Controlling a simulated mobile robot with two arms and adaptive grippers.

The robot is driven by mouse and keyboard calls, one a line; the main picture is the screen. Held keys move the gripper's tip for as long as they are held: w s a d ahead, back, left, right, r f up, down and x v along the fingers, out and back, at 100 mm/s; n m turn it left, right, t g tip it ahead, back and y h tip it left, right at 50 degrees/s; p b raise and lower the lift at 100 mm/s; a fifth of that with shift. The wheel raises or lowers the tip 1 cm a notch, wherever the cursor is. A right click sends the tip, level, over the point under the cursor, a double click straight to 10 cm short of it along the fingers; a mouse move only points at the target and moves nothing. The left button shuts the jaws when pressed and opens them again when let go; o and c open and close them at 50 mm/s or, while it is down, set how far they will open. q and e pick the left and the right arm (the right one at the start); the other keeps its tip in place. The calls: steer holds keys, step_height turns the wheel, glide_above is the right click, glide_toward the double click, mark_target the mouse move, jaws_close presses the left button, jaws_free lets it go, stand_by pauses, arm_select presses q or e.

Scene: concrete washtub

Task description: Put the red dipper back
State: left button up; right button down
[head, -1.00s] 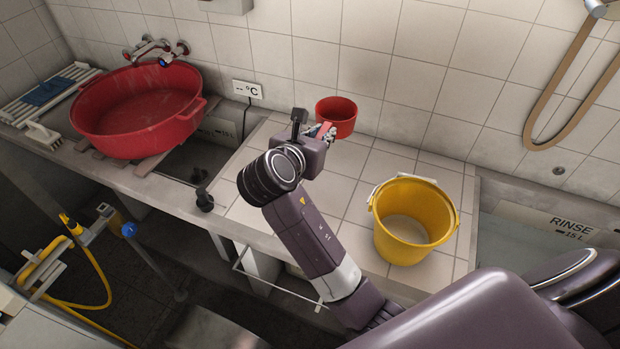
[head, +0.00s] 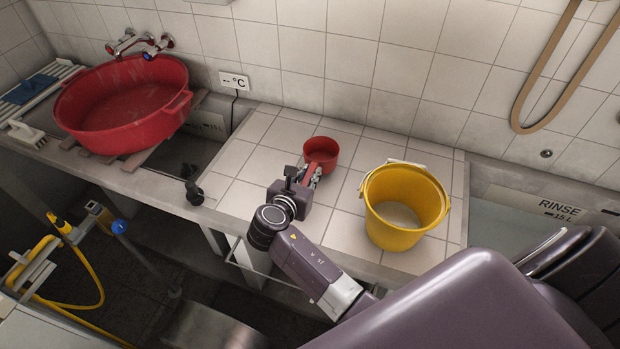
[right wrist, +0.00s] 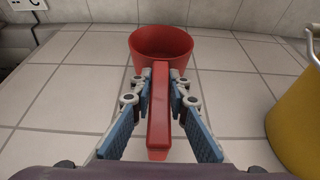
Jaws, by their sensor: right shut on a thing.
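The red dipper (head: 322,150) is a small round cup with a straight red handle. In the head view it is upright at the tiled counter, left of the yellow bucket. My right gripper (head: 311,176) is shut on its handle. In the right wrist view the fingers (right wrist: 160,85) lie on both sides of the handle, and the dipper's cup (right wrist: 161,45) is just beyond them. The cup's base looks on or very close to the tiles; I cannot tell whether it touches. My left gripper is not in view.
The yellow bucket (head: 403,235) stands on the tiled counter (head: 255,165) close to the right of the dipper. A large red tub (head: 125,110) is at the left. A rinse basin (head: 500,215) is at the right. Tiles left of the dipper are clear.

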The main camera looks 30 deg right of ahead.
steer(key=shift+f, duration=1.1)
steer(key=c, duration=1.8)
jaws_free()
steer(key=shift+f, duration=0.1)
steer(key=shift+c, duration=0.2)
steer(key=shift+a, duration=0.15)
steer(key=v, duration=1.2)
steer(key=shift+b, duration=0.3)
